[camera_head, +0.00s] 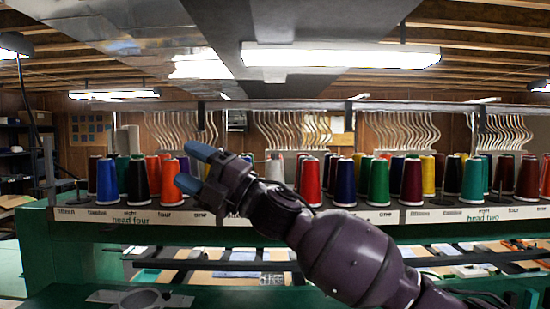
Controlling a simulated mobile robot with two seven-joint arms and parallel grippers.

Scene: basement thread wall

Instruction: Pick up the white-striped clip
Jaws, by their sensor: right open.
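I cannot make out a white-striped clip in this view; any clip on the lower shelf is too small to tell. My right gripper (194,168) reaches in from the lower right on its dark purple arm. Its two blue-tipped fingers are apart and point left, with nothing seen between them. It is in front of the row of thread cones and hides some of them. My left gripper is not in view.
Several colored thread cones, such as a red one (311,182) and a blue one (107,180), stand along a labeled rack (400,214). Below it is a cluttered lower level (230,274). A green frame (62,255) stands left. Wire hangers (400,130) hang behind.

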